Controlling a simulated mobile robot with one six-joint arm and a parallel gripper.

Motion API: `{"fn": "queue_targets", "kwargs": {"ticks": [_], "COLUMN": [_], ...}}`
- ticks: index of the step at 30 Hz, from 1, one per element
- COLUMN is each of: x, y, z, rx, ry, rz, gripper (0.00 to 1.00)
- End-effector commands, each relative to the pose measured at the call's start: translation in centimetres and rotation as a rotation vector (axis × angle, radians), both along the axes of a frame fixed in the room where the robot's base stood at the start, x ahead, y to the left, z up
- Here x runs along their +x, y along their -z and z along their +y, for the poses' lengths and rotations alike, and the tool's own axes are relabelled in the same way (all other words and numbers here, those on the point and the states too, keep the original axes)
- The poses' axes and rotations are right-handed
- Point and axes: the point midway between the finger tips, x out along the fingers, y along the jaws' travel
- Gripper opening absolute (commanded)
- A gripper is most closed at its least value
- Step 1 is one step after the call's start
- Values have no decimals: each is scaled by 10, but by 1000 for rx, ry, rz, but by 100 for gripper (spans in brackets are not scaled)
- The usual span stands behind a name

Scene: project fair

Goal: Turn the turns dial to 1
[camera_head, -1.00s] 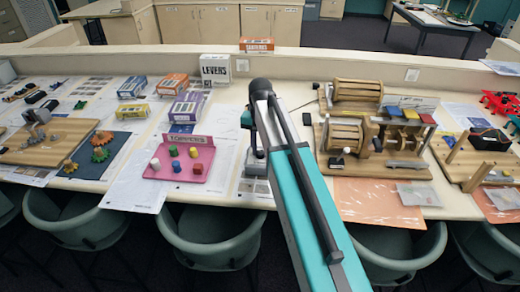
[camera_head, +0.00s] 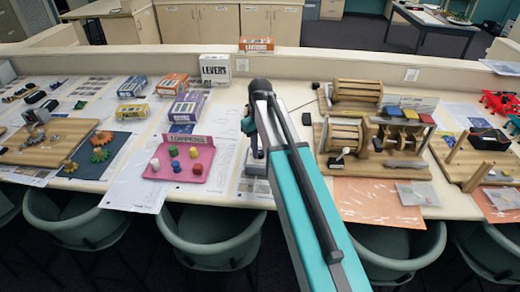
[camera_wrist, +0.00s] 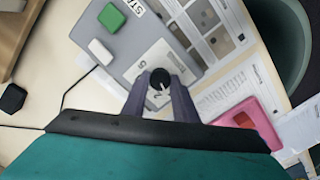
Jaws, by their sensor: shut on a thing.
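The turns dial (camera_wrist: 160,79) is a small round black knob with a white pointer mark, on a white face panel of a grey box (camera_wrist: 128,63) in the wrist view. A digit that looks like a 6 is printed to the left of the knob. The pointer's exact setting is too small to read. My gripper (camera_wrist: 161,84) is shut on the dial, with one dark finger on each side of it. In the head view my arm hides the dial and most of the box.
The box also carries a green button (camera_wrist: 111,18) and a white piece (camera_wrist: 99,52). A pink tray (camera_head: 190,174) with coloured pegs stands left of my arm. A wooden machine (camera_head: 330,172) stands to the right. Chairs line the table's front edge.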

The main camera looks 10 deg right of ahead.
Motion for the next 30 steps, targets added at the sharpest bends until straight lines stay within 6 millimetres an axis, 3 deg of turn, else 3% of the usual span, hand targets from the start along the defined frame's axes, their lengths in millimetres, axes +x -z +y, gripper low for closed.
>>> {"fn": "queue_targets", "kwargs": {"ticks": [9, 22, 23, 24, 26, 30], "x": [1, 1, 1, 1, 1, 1], "y": [-1, -1, -1, -1, -1, 0], "z": [0, 0, 0, 0, 0, 0], "rx": [0, 0, 0, 0, 0, 0], "ry": [-113, -124, -124, -124, -124, -123], "rz": [-2, -3, -3, -3, -2, -2], "gripper": [4, 4, 29, 36, 45, 45]}}
